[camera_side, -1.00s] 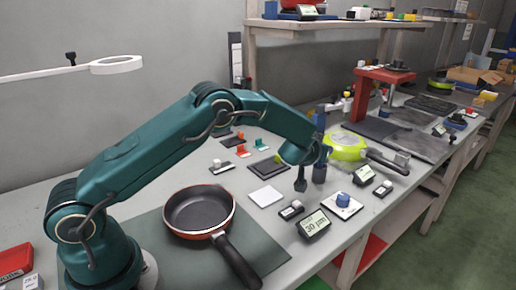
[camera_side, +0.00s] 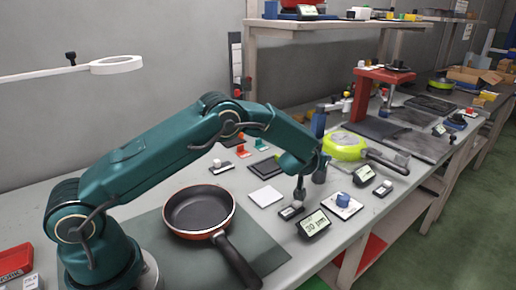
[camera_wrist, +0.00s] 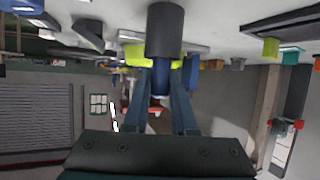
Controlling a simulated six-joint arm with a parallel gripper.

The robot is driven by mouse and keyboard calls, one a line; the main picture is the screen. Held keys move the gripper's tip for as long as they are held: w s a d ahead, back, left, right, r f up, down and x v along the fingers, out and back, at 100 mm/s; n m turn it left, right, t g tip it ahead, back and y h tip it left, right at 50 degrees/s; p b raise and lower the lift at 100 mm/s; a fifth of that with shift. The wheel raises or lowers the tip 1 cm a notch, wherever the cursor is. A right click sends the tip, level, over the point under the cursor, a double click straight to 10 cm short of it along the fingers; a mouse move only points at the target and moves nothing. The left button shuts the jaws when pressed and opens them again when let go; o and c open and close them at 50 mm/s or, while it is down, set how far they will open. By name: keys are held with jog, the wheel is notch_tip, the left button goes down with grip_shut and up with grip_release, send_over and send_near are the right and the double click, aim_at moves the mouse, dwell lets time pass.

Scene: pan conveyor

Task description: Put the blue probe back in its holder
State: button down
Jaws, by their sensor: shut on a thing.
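My gripper (camera_side: 306,170) is shut on the probe (camera_side: 299,193), a dark cylinder hanging upright below it in the side view. In the wrist view my gripper (camera_wrist: 164,88) has its two fingers on either side of the probe's blue part, and the probe's thick dark end (camera_wrist: 165,30) points toward the table. In the side view the probe's lower end is just above or at a small dark block with a light knob (camera_side: 291,211); contact cannot be told. A blue knob on a white plate (camera_side: 343,206) stands to the right. Which of these is the holder is unclear.
A gauge with a lit display (camera_side: 313,224) stands just in front. A pan (camera_side: 199,210) lies on a dark mat at left. A white card (camera_side: 265,196) lies left of my gripper. A lime-green round thing (camera_side: 345,147) and a red stand (camera_side: 362,96) are behind.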

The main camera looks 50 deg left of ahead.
jog(key=c, duration=0.6)
grip_release()
jog(key=shift+c, duration=0.2)
jog(key=shift+s, duration=0.1)
jog(key=shift+v, duration=2.5)
